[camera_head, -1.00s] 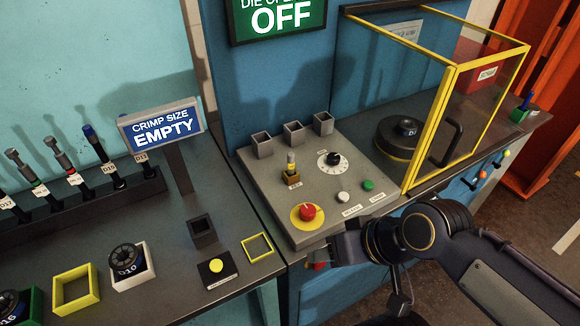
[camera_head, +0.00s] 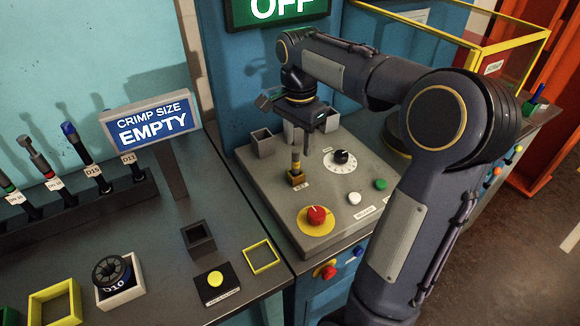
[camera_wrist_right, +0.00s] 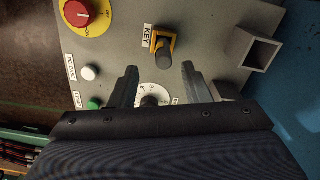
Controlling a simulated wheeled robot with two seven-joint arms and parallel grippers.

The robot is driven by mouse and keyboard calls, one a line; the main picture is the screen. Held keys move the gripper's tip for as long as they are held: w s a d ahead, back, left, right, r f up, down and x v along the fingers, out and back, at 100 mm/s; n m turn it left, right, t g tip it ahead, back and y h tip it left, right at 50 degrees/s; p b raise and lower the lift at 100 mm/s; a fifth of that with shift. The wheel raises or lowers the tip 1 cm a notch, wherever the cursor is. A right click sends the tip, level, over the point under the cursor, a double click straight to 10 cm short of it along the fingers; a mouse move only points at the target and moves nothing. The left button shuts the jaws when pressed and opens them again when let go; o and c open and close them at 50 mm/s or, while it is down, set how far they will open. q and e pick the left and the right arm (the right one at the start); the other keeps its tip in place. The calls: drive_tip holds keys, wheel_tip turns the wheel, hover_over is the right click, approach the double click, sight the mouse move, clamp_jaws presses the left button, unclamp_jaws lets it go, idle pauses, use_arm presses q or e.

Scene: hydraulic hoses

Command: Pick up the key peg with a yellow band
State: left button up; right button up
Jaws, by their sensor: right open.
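The key peg (camera_head: 296,162), dark with a yellow band, stands upright in a small brass-coloured socket on the grey control panel (camera_head: 338,206). In the right wrist view the peg (camera_wrist_right: 163,52) is seen from above, beside a KEY label, just beyond the fingertips. My right gripper (camera_head: 303,138) is pointed down above and slightly behind the peg, open and empty. In the right wrist view its two fingers (camera_wrist_right: 159,68) are spread, with the peg roughly centred between their lines but not enclosed. My left gripper is not in view.
A red knob (camera_head: 317,215) on a yellow disc, a dial (camera_head: 341,158), a white button (camera_head: 354,198) and a green button (camera_head: 380,184) surround the socket. Empty square holders (camera_head: 262,142) stand along the panel's back. A yellow-framed guard (camera_head: 480,45) stands right.

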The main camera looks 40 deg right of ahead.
sight(296, 151)
drive_tip(key=f, duration=0.6)
drive_tip(key=shift+w+a, duration=0.2)
drive_tip(key=shift+w, duration=0.05)
drive_tip(key=shift+r, duration=0.1)
clamp_jaws()
